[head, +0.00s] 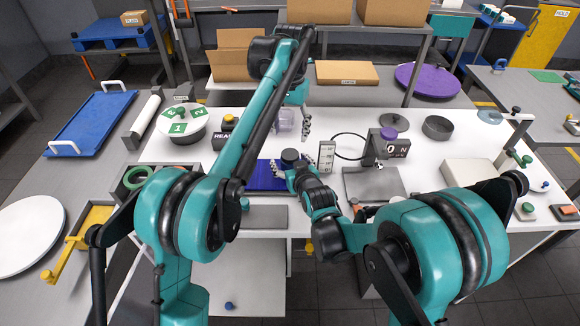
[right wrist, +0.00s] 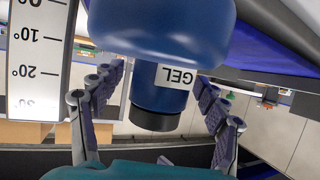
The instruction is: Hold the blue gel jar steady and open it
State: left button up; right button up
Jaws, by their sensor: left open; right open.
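The blue gel jar (right wrist: 155,93) shows in the right wrist view with an upside-down GEL label, a wide rounded blue part above and a black end (right wrist: 154,119) below. In the head view its dark round top (head: 290,156) shows at the blue mat (head: 262,178); my right gripper hides much of the rest. My right gripper (right wrist: 158,112) is open, with its fingers on either side of the jar and visible gaps. It also shows in the head view (head: 291,172). My left gripper (head: 306,127) is open and empty above and beyond the jar.
A white degree scale (head: 326,157) stands right of the jar, close to my right gripper; it also shows in the wrist view (right wrist: 38,60). A dark-grey device (head: 385,146) and a grey plate (head: 374,184) lie to the right.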

aim_at(290, 154)
grip_shut()
pick_arm(q)
jog(key=m, duration=2.6)
jog(key=shift+m, duration=0.3)
jog(key=shift+f, duration=4)
jog(key=c, duration=1.3)
